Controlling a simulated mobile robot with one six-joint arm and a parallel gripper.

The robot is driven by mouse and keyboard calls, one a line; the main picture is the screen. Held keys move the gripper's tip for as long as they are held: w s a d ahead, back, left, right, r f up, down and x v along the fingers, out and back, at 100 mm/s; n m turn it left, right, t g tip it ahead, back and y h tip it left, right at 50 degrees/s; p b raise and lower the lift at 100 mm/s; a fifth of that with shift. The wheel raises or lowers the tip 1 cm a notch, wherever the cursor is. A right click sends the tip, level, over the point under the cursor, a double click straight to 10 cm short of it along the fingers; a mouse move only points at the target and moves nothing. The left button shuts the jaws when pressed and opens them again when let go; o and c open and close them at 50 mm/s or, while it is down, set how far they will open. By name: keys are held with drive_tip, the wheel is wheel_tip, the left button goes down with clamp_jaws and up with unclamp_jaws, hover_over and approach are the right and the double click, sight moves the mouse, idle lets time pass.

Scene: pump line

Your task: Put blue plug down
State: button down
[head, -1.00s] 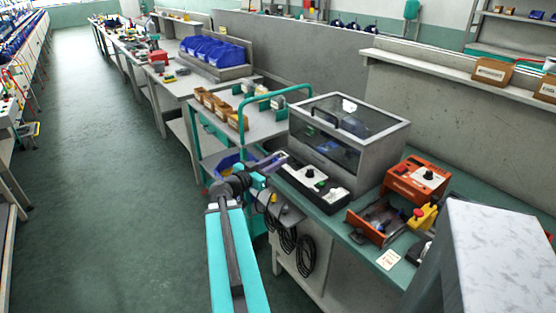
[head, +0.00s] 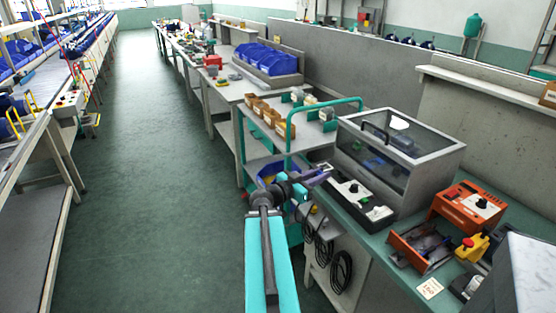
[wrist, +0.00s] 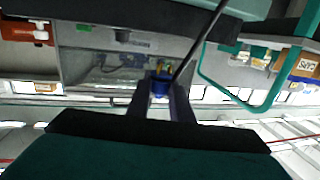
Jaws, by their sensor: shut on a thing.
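A small blue plug (wrist: 160,86) sits between the two fingertips of my gripper (wrist: 161,93) in the wrist view. The fingers are shut on it. In the head view my gripper (head: 318,178) is at the end of my arm, in front of the left end of the right-hand bench and beside the turquoise-railed cart (head: 290,135). The plug is too small there to make out clearly. A dark, thin line runs past the plug in the wrist view; I cannot tell whether it is joined to it.
The green bench top (head: 395,240) holds a black control box (head: 358,200), a grey clear-lidded cabinet (head: 400,155) and an orange device (head: 468,205). An open orange tray (head: 420,247) lies in front. Dark cables (head: 341,268) hang below. The floor aisle (head: 150,170) is clear.

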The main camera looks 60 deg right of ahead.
drive_tip(key=shift+w+a, duration=0.2)
drive_tip(key=shift+w, duration=0.45)
drive_tip(key=w+a+f+n+t, duration=0.1)
drive_tip(key=w+a+n+t, duration=0.35)
drive_tip(key=w+a, duration=1)
drive_tip(key=w+a+f+n+t, duration=0.1)
drive_tip(key=w+a+n+t, duration=0.35)
drive_tip(key=w+a, duration=1.05)
drive_tip(key=w+a+f+n+t+y, duration=0.1)
drive_tip(key=w+a+t, duration=0.2)
drive_tip(key=w+a, duration=0.4)
drive_tip(key=w+a+t, duration=0.3)
drive_tip(key=w+a, duration=0.1)
drive_tip(key=a, duration=0.5)
drive_tip(key=s+a+f+n+t+y, duration=0.1)
drive_tip(key=a+t, duration=0.1)
drive_tip(key=a, duration=1.6)
drive_tip(key=shift+a+f+n, duration=0.15)
drive_tip(key=shift+a+n, duration=0.2)
drive_tip(key=shift+n, duration=0.05)
drive_tip(key=shift+s, duration=0.1)
